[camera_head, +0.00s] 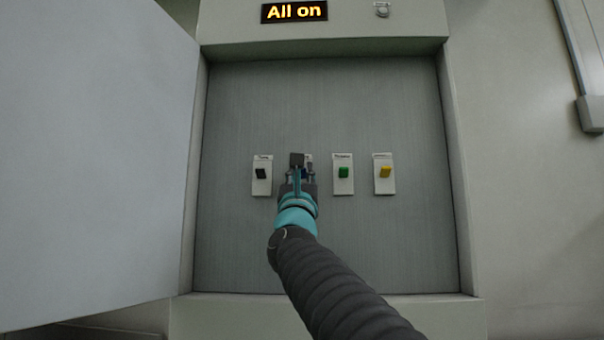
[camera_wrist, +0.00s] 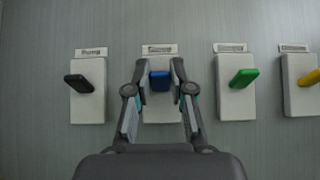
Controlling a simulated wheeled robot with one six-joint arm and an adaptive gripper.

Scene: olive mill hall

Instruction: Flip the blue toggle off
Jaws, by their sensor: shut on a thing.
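The blue toggle (camera_wrist: 160,81) sits on a white switch plate (camera_wrist: 161,112), second from the left in the row. In the wrist view my gripper (camera_wrist: 159,70) has one finger on each side of the blue toggle, shut on it. In the head view my gripper (camera_head: 302,165) covers most of that plate, and only a little dark blue shows between its fingers. The lit display (camera_head: 294,11) above the cabinet reads "All on".
A black toggle (camera_head: 261,173) is to the left, and a green toggle (camera_head: 343,172) and a yellow toggle (camera_head: 385,172) are to the right, each on its own plate. The open cabinet door (camera_head: 95,160) fills the left side. The panel below the switches is bare.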

